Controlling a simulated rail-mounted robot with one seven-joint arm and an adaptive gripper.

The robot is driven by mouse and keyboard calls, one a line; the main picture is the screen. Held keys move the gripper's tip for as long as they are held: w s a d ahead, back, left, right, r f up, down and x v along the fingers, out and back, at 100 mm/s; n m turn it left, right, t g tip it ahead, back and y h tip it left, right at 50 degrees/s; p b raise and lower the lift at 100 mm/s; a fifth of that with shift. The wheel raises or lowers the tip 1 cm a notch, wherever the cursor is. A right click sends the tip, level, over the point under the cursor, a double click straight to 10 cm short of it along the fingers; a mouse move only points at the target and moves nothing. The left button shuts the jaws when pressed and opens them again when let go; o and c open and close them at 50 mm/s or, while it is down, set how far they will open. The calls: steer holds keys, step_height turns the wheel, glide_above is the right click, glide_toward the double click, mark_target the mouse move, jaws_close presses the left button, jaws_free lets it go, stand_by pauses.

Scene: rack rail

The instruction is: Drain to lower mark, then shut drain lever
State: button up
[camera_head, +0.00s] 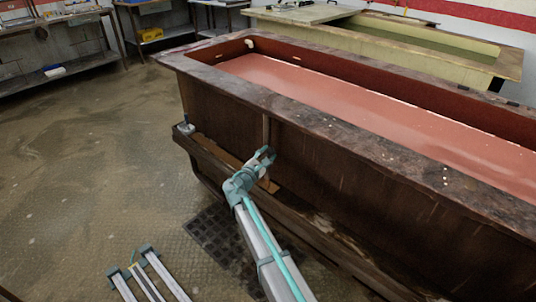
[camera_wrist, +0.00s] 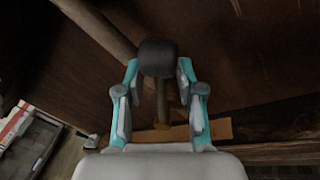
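The large dark wooden vat (camera_head: 360,150) holds reddish-brown liquid (camera_head: 330,92), its surface below the rim. A pale line runs along the liquid's far edge; I cannot make out a lower mark. My gripper (camera_head: 265,156) is at the vat's near outer side. In the wrist view, a lever with a black knob (camera_wrist: 158,58) and a brownish stem (camera_wrist: 161,100) stands between the two fingers of my gripper (camera_wrist: 158,75). The fingers are spread on both sides of the knob, very close to it; contact is unclear. The lever is not distinguishable in the head view.
A ledge (camera_head: 300,222) runs along the vat's foot, with a tan board (camera_head: 268,186) behind my gripper. A dark floor grate (camera_head: 212,238) lies below. A second, pale vat (camera_head: 400,40) stands behind. Benches (camera_head: 60,75) line the back left. The left floor is open.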

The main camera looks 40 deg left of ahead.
steer(key=shift+w+a, duration=0.1)
steer(key=shift+w, duration=0.35)
jaws_close()
